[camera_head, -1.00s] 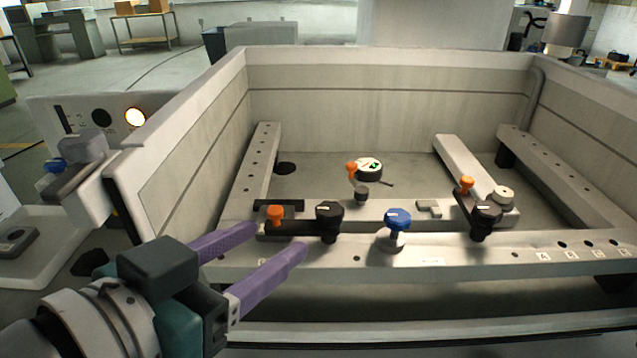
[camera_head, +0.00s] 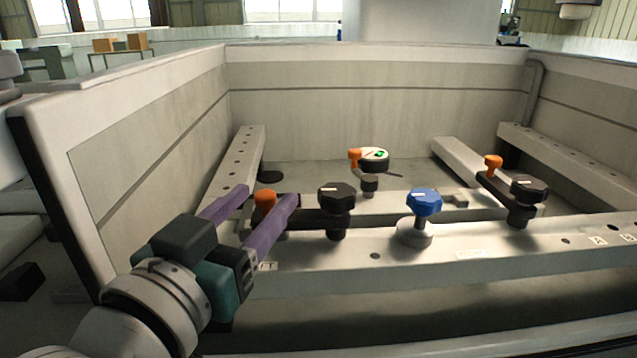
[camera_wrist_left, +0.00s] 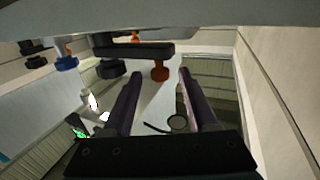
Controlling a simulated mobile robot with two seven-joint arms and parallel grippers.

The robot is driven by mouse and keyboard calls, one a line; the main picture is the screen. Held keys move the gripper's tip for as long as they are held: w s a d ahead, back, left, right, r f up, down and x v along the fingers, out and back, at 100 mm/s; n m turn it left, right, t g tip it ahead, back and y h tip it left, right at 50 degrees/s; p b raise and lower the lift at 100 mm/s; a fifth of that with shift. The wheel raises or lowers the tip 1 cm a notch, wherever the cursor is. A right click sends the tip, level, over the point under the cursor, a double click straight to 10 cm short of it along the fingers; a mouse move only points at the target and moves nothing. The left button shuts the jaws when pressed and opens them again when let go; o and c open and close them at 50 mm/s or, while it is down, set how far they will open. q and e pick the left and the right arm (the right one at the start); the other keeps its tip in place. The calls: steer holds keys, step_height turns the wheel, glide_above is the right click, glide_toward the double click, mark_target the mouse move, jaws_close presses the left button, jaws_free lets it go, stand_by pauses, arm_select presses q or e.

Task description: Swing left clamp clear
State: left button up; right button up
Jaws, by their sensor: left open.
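The left clamp is a black bar with an orange knob (camera_head: 265,201) at its left end and a black star knob (camera_head: 336,197) on its post, on the front rail (camera_head: 380,254). My left gripper (camera_head: 268,198) is open, its purple fingers either side of the orange knob in the head view. In the left wrist view the orange knob (camera_wrist_left: 160,71) stands between the fingertips, with clearance each side, below the clamp bar (camera_wrist_left: 135,50). Whether the fingers touch it is not clear. My right gripper is not in view.
A blue knob (camera_head: 424,203) stands on the front rail right of the left clamp. The right clamp (camera_head: 522,190) is further right. The tank's left wall (camera_head: 150,160) rises beside my left arm.

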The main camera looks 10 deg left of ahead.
arm_select(q)
steer(key=shift+w+d, duration=0.15)
steer(key=shift+w, duration=0.95)
jaws_close()
stand_by(0.7)
